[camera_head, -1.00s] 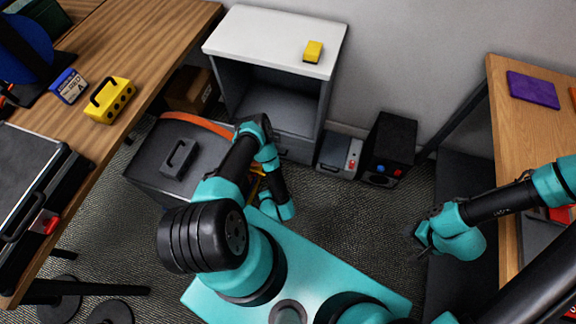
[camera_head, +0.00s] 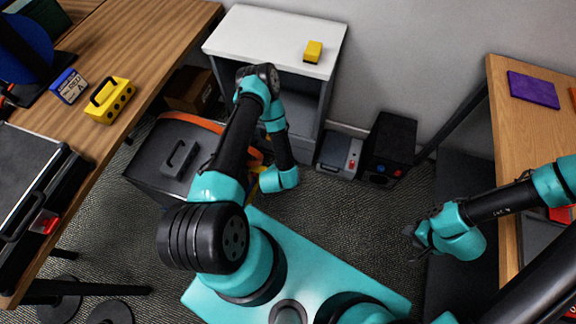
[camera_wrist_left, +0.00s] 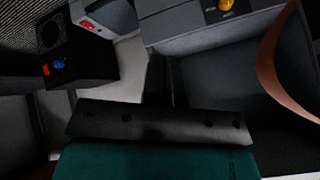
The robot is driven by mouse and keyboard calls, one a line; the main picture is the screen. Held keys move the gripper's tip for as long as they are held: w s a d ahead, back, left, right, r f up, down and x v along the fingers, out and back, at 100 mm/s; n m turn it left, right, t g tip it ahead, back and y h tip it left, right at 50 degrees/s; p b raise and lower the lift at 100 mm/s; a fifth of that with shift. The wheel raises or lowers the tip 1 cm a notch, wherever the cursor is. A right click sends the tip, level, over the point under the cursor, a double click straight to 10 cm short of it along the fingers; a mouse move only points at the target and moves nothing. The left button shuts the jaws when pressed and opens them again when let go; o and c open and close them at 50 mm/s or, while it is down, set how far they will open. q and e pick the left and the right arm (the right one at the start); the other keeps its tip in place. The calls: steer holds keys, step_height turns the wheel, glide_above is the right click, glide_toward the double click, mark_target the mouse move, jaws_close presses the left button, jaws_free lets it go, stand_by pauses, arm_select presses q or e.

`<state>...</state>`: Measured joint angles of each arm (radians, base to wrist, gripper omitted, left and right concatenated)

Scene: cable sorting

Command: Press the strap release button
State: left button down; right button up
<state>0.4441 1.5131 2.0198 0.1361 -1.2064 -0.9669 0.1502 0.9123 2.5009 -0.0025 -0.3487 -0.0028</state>
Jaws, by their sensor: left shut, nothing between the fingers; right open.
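An orange strap (camera_head: 191,122) arches over a dark bin (camera_head: 150,160) left of centre, and also shows at the right of the left wrist view (camera_wrist_left: 275,62). A grey box (camera_head: 338,150) with a small red button (camera_head: 352,163) stands on the floor beside the cabinet. No button is labelled as the strap release, so I cannot tell which it is. My left gripper (camera_wrist_left: 165,80) is shut and empty in the left wrist view; my arm hides it in the head view. My right gripper (camera_head: 413,243) is open and empty, over the floor at the right.
A black box (camera_head: 391,143) with blue and red buttons stands right of the grey box. A white-topped cabinet (camera_head: 270,40) carries a yellow block (camera_head: 313,51). Wooden desks stand at left (camera_head: 150,65) and right (camera_head: 515,130). Carpet between them is partly clear.

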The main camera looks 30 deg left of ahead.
arm_select(q)
steer(key=d+r+n+g+h, duration=0.1)
steer(key=d+r+n+h, duration=0.1)
steer(key=r, duration=0.6)
steer(key=shift+w+d+r+g+h, duration=0.3)
steer(key=shift+d+r+g+h, duration=0.15)
steer(key=shift+d, duration=0.3)
steer(key=s+d+r+n+g+h, duration=0.1)
steer(key=s+d+r+g, duration=0.1)
steer(key=r, duration=0.5)
steer(key=s+d+r+n+g+h, duration=0.2)
steer(key=s+r, duration=0.3)
steer(key=r, duration=0.3)
steer(key=shift+d+r+g, duration=0.3)
steer(key=shift+d+g, duration=0.05)
steer(key=shift+d, duration=0.4)
steer(key=shift+s, duration=0.1)
